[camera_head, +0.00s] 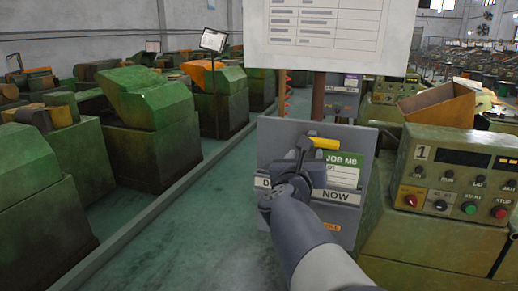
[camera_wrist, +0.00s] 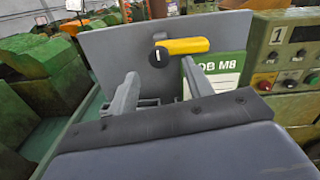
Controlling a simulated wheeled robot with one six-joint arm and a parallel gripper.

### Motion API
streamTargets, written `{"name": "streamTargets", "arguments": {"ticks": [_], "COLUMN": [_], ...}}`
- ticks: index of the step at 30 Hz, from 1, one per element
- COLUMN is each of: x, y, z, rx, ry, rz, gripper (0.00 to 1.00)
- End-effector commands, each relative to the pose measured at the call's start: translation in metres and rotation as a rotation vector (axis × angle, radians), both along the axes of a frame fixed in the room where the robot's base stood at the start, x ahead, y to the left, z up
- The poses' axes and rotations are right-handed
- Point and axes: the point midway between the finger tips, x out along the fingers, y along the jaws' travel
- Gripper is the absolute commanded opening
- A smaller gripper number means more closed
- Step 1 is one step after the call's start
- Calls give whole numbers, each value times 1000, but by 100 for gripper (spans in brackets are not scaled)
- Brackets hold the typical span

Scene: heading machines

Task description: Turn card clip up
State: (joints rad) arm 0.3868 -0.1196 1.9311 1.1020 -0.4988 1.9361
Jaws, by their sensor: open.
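The yellow card clip (camera_wrist: 182,47) lies roughly level across the grey board (camera_wrist: 110,45), its dark pivot end at the left. It also shows in the head view (camera_head: 324,143), sticking out to the right of my gripper. A white and green job card (camera_head: 346,168) sits on the board below the clip. My gripper (camera_wrist: 160,82) is open in front of the board. Its two fingers point at the board just below the clip, one on the left and one on the right, with nothing between them. Contact with the clip cannot be told. My arm hides part of the card and its lettering.
A green machine with a control panel (camera_head: 460,175) stands close on the right of the board. A white notice sheet (camera_head: 325,25) hangs above. Green machines (camera_head: 150,120) line the left side, with open floor (camera_head: 190,240) between.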

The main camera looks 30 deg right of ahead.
Motion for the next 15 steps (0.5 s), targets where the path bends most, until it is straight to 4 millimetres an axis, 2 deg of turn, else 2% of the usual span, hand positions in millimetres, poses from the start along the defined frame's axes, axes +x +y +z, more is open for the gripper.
{"name": "streamTargets", "arguments": {"ticks": [6,15], "x": [20,28], "y": [-21,-30], "z": [0,0], "rx": [0,1], "ry": [1,1], "rz": [0,1], "gripper": [49,49]}}
